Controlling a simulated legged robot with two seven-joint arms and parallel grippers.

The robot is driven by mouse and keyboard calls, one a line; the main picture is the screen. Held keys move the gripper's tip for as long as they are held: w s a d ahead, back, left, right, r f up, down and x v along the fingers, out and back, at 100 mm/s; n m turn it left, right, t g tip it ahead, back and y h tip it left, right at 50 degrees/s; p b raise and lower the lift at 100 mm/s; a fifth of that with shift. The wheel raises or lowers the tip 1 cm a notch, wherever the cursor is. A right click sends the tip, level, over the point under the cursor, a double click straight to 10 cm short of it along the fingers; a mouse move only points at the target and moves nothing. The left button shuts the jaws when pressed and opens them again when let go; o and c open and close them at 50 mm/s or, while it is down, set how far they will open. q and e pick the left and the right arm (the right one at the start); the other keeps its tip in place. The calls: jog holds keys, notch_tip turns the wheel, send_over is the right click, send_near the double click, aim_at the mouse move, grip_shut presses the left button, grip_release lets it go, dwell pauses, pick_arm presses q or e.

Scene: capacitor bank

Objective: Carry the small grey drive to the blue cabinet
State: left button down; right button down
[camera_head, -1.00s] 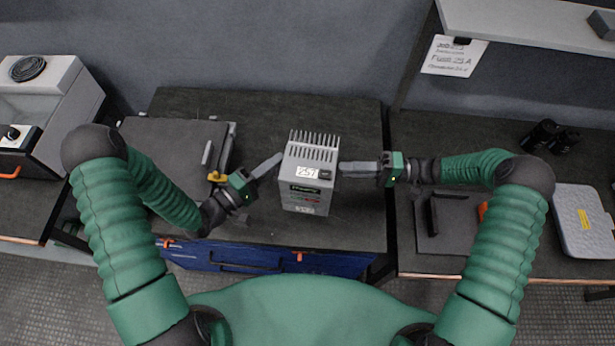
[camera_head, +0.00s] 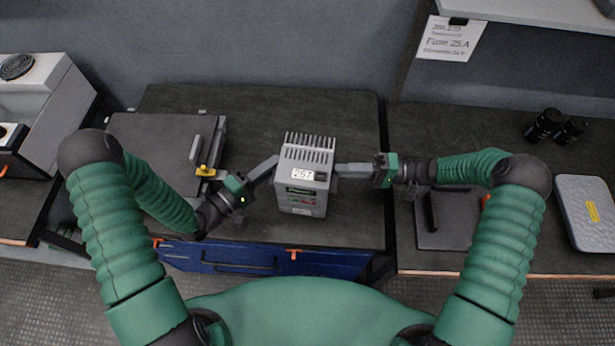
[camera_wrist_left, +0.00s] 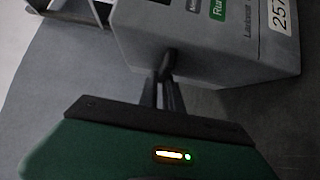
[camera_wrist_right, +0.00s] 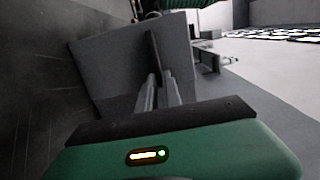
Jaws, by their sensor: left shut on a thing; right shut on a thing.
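The small grey drive (camera_head: 303,180) has fins on top and a "257" label. It is upright between my two grippers, over the dark top of the blue cabinet (camera_head: 265,262). My left gripper (camera_head: 274,165) is shut on its left side. My right gripper (camera_head: 340,170) is shut on its right side. In the left wrist view the drive (camera_wrist_left: 215,45) fills the upper right, with the fingertips at its face. In the right wrist view the fingertips meet the drive's plain side (camera_wrist_right: 120,55). I cannot tell whether the drive's base touches the top.
A dark flat panel (camera_head: 150,140) with a yellow-tipped latch (camera_head: 205,170) lies left of the drive. The right bench holds binoculars (camera_head: 545,125), a grey case (camera_head: 588,212) and a dark mat (camera_head: 440,238). Bare top lies behind the drive.

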pick_arm(q)
jog(key=c, duration=1.8)
grip_release()
jog(key=shift+w+a+p, duration=0.1)
jog(key=shift+a+p, duration=0.1)
jog(key=shift+p, duration=0.1)
pick_arm(e)
jog(key=c, duration=1.8)
grip_release()
jog(key=shift+d+f, duration=0.1)
jog(key=shift+d, duration=0.1)
pick_arm(q)
jog(key=shift+o, duration=1.2)
pick_arm(e)
jog(key=shift+o, duration=1.2)
jog(key=shift+a, duration=0.15)
pick_arm(q)
jog(key=shift+o, duration=0.2)
jog(key=shift+a, duration=0.3)
pick_arm(e)
jog(key=shift+o, duration=0.2)
jog(key=shift+a, duration=0.4)
pick_arm(q)
jog(key=shift+d, duration=0.1)
jog(key=shift+d, duration=0.2)
pick_arm(e)
jog(key=shift+d, duration=0.2)
pick_arm(q)
jog(key=shift+a, duration=0.1)
